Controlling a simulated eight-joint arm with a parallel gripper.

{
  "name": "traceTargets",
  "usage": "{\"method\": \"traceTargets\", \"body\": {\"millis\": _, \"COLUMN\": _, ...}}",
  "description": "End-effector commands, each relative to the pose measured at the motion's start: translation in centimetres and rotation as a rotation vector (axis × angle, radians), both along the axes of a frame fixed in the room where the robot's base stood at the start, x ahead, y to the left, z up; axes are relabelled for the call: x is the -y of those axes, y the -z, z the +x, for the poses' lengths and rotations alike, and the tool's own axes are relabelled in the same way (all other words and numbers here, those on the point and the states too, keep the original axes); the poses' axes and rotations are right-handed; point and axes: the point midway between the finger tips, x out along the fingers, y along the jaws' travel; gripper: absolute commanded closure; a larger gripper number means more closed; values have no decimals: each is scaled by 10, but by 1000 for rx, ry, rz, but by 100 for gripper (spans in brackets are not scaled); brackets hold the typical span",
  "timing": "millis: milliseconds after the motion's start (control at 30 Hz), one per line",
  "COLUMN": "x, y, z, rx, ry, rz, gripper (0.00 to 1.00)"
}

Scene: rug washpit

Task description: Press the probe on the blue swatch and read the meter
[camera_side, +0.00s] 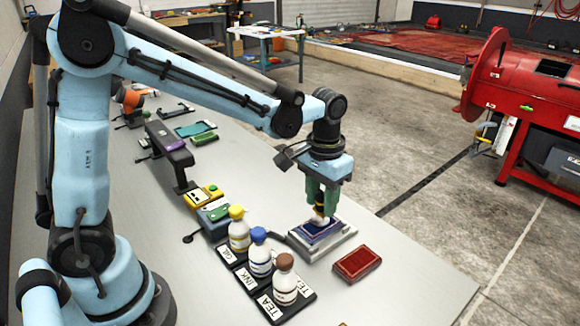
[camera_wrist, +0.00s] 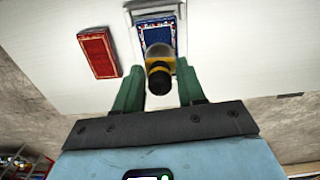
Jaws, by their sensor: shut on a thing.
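My gripper (camera_side: 321,200) points down over the blue swatch (camera_side: 312,234), its green fingers shut on the probe (camera_side: 319,219). The wrist view shows the probe (camera_wrist: 158,68), with a yellow band and dark end, between the fingertips (camera_wrist: 158,85). The blue patterned swatch (camera_wrist: 157,27) lies on a grey block (camera_side: 340,241). The probe tip is at or just above the swatch; I cannot tell whether it touches. A yellow box (camera_side: 203,194) and a grey-blue box with a green patch (camera_side: 214,214) stand left of the swatch; I cannot tell which is the meter, and no reading is legible.
A red swatch (camera_side: 357,263) lies right of the block. A dark stand (camera_side: 170,150) is farther back. The table's right edge is near.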

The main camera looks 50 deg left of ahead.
Motion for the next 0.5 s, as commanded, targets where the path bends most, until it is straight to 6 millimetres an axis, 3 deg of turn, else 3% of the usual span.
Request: {"method": "traceTargets", "body": {"millis": 500, "x": 0, "y": 5, "z": 0, "rx": 0, "ry": 0, "rz": 0, "gripper": 91}}
